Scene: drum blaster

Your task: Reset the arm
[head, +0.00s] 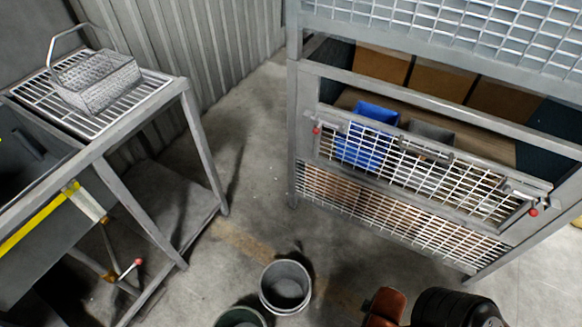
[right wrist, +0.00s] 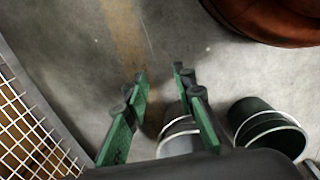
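My right gripper (right wrist: 160,82) shows in the right wrist view. Its two green-padded fingers are apart with an empty gap between them. Bare concrete floor and a grey bucket (right wrist: 180,138) lie beyond the fingers, with the bucket partly hidden behind one finger. No gripper shows in the head view. My left gripper is in neither view.
A wire basket (head: 96,80) rests on a grated stand at left. A mesh-gated frame (head: 298,140) at right holds blue and grey items. A grey bucket (head: 285,288) and a dark green bucket (head: 241,318) stand on the floor. The middle floor is clear.

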